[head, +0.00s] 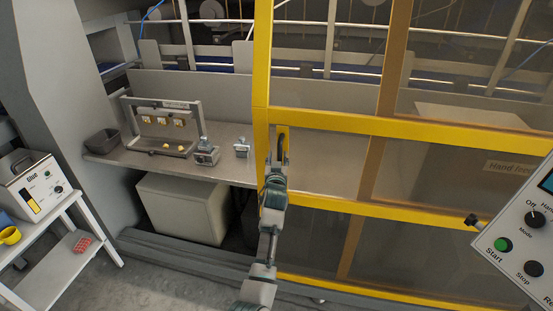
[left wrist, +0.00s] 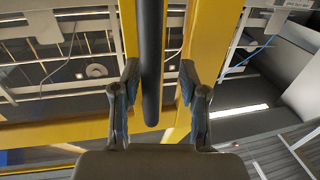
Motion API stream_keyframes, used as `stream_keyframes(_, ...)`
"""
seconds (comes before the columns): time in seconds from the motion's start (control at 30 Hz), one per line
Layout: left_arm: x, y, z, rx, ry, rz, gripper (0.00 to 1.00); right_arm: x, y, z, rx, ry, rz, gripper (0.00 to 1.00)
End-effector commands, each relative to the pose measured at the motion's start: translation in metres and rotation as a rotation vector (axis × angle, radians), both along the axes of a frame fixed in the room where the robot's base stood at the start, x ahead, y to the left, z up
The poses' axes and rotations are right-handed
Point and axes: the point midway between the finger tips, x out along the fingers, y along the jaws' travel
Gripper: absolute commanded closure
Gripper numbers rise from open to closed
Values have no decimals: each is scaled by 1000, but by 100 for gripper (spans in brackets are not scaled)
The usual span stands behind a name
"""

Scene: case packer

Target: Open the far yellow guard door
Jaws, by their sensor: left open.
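The yellow guard door (head: 258,60) has a yellow frame with clear panels. Its left edge stands upright near the middle of the head view, and the space left of it is open. A dark upright handle (head: 284,140) is on that left edge. My left gripper (head: 277,165) is at the handle's lower part and partly hides it. In the left wrist view, the dark handle bar (left wrist: 152,60) runs between the spread fingers of the left gripper (left wrist: 159,85), with gaps on both sides. My right gripper is not in view.
A metal worktop (head: 220,168) left of the door holds a small rack (head: 160,125), a dark bin (head: 102,142) and small metal parts. A control box (head: 520,245) stands at right. A white cart (head: 65,250) with a glue unit (head: 35,185) stands at left.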

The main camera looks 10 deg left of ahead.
Motion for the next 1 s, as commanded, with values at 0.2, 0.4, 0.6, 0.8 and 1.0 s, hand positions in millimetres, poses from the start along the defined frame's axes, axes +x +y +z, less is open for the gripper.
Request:
stream_keyframes(0.2, 1, 10, -2, -2, 3, 6, 57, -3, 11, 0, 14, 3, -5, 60)
stream_keyframes(0.4, -11, 7, -4, -2, 4, 7, 57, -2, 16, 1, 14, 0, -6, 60)
stream_keyframes(0.6, -42, -9, -2, 0, 1, -1, 57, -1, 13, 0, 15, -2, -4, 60)
stream_keyframes(0.8, -66, -18, -2, 6, 1, -6, 57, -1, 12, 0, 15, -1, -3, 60)
stream_keyframes(1.0, -73, -21, -1, 5, 0, -9, 57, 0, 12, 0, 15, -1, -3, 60)
